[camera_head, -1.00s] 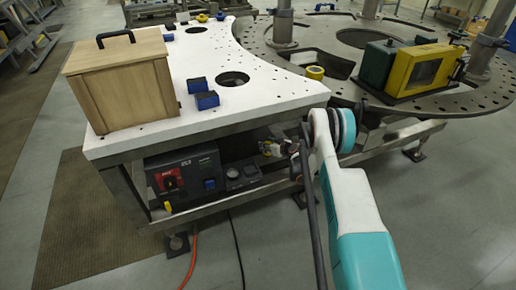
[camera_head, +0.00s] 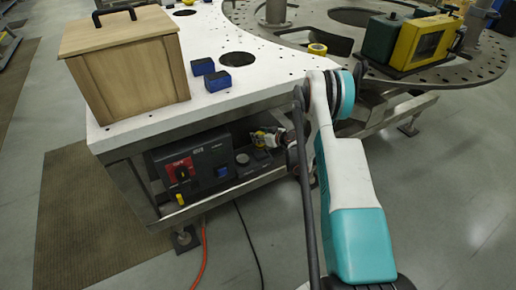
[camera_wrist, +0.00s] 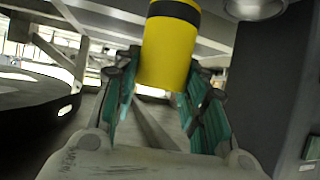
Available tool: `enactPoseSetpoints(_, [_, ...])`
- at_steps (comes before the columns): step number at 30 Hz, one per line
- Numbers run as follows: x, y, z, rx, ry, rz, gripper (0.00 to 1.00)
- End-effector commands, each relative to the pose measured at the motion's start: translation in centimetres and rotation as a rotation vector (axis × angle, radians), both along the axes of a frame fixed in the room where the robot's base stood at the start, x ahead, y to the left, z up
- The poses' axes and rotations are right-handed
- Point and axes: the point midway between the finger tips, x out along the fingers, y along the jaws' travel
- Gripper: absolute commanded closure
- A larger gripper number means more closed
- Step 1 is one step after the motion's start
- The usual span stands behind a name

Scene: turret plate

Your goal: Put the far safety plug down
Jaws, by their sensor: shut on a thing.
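My gripper (camera_wrist: 165,110) is shut on a yellow safety plug with a black band (camera_wrist: 168,50) in the wrist view; green finger pads stand on both sides of it. In the head view my gripper (camera_head: 268,140) is small, under the white table top and near the control box's right end, partly hidden by my arm. Another small yellow plug (camera_head: 180,199) is at the lower left front of the dark control box (camera_head: 192,170), below its red switch.
The white table (camera_head: 150,120) overhangs the control box and my gripper. A wooden case (camera_head: 128,70) and blue blocks (camera_head: 217,81) stand on it. A round metal part (camera_wrist: 255,8) is close beside the plug in the wrist view. Cables (camera_head: 205,245) lie on the floor.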

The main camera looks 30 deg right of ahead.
Motion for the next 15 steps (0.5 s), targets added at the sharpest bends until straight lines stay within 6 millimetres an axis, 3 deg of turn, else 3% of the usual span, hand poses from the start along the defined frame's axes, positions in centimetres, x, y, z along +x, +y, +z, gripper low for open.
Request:
enactPoseSetpoints(1, [0.0, 0.0, -1.2, 0.000, 0.000, 0.000, 0.88])
enactPoseSetpoints(15, [0.0, 0.0, -5.7, 0.000, 0.000, 0.000, 0.88])
